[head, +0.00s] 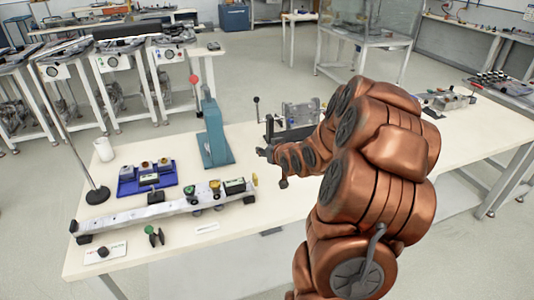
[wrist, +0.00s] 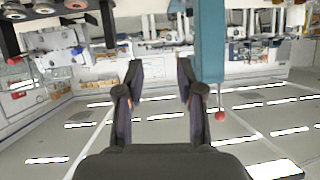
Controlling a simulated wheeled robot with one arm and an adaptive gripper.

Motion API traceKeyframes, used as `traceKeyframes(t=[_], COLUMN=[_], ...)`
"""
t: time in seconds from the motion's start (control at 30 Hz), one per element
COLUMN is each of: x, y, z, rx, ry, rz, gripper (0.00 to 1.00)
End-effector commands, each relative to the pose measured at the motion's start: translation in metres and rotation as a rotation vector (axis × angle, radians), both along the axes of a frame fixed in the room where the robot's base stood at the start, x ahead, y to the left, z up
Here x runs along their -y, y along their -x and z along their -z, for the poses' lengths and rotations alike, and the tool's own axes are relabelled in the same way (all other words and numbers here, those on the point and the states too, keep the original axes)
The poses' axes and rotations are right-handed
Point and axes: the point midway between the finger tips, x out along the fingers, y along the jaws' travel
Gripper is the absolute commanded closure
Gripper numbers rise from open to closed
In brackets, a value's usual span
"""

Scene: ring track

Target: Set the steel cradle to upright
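No part is clearly marked as the steel cradle. A grey metal fixture (head: 300,112) stands on the table behind my forearm, partly hidden by it; a black-knobbed lever (head: 256,101) stands at its left. I cannot tell whether it is the cradle or how it is tilted. My gripper (head: 268,153) is over the table, right of the teal post (head: 214,135) and in front of the fixture. In the wrist view, which looks upside down, my gripper (wrist: 160,82) has its fingers apart with nothing between them. The teal post (wrist: 210,40) is at their right.
A long metal rail (head: 160,208) with small carriages lies along the table's front left. A blue tray (head: 147,177), white cup (head: 104,150) and thin rod stand (head: 97,194) are behind it. Another metal device (head: 447,101) is at far right. The table between rail and post is clear.

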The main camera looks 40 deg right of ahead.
Motion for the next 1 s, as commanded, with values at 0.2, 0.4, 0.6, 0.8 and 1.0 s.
traceKeyframes(t=[0.2,0.4,0.6,0.8,1.0], x=[-0.006,-0.006,0.007,0.064,0.117], y=[0.001,0.001,-0.006,-0.034,-0.061], z=[0.0,0.001,0.007,0.014,0.011], rx=[-0.023,-0.025,-0.007,0.076,0.158], ry=[0.001,0.0,0.063,0.375,0.778], rz=[-0.004,-0.005,-0.02,-0.089,-0.167], gripper=[0.63,0.63,0.83,1.0,1.0])
